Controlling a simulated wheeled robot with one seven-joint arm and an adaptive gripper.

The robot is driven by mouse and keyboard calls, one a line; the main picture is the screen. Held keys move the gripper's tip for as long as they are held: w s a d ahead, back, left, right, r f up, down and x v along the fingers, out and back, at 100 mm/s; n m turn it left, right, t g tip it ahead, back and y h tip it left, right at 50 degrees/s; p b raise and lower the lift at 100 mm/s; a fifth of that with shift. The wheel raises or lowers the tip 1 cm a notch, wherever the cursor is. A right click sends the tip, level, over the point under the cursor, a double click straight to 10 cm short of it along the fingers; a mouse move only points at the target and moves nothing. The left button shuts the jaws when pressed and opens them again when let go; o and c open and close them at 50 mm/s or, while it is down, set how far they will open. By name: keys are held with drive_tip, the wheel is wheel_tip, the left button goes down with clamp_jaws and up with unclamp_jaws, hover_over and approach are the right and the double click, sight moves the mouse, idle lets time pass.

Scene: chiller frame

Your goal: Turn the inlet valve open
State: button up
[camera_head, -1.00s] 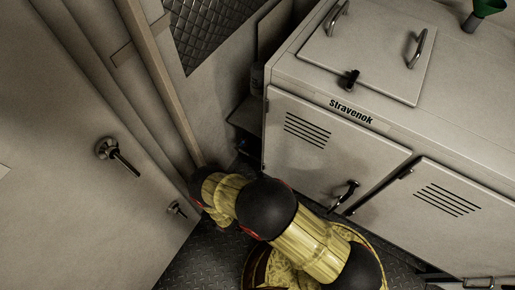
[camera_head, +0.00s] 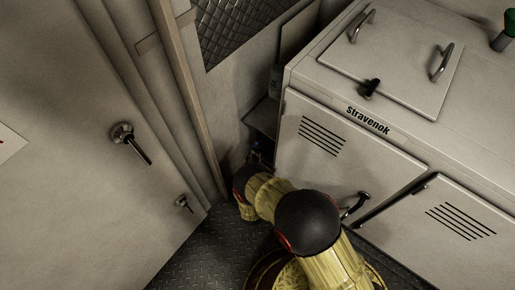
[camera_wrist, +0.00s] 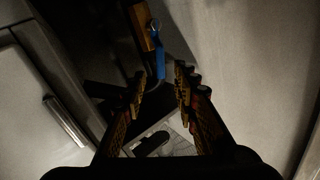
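A blue lever handle (camera_wrist: 160,62), which looks like the inlet valve's, shows ahead of my gripper in the wrist view. Its upper end meets a metal fitting beside a brass-coloured block (camera_wrist: 142,28). My gripper (camera_wrist: 160,76) is open, with one finger on each side of the picture's middle. The lever's lower end lines up with the gap between the fingertips; I cannot tell whether it is between them or beyond them. In the head view, a small bluish spot (camera_head: 257,150) shows in the dark gap left of the cabinet, and my arm hides the gripper.
The pale cabinet (camera_head: 310,170) marked Stravenok stands to the right, with a black door handle (camera_head: 354,206) close to my arm. A door (camera_head: 70,190) with a lever handle (camera_head: 130,141) is at the left. Some dark patterned floor (camera_head: 205,255) is clear between them.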

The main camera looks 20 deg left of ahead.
sight(255, 146)
drive_tip(key=b+x, duration=0.1)
drive_tip(key=x, duration=0.4)
drive_tip(key=shift+w+a+b, duration=0.15)
drive_tip(key=shift+w+b, duration=0.15)
drive_tip(key=shift+c, duration=1.3)
drive_tip(key=c, duration=0.4)
clamp_jaws()
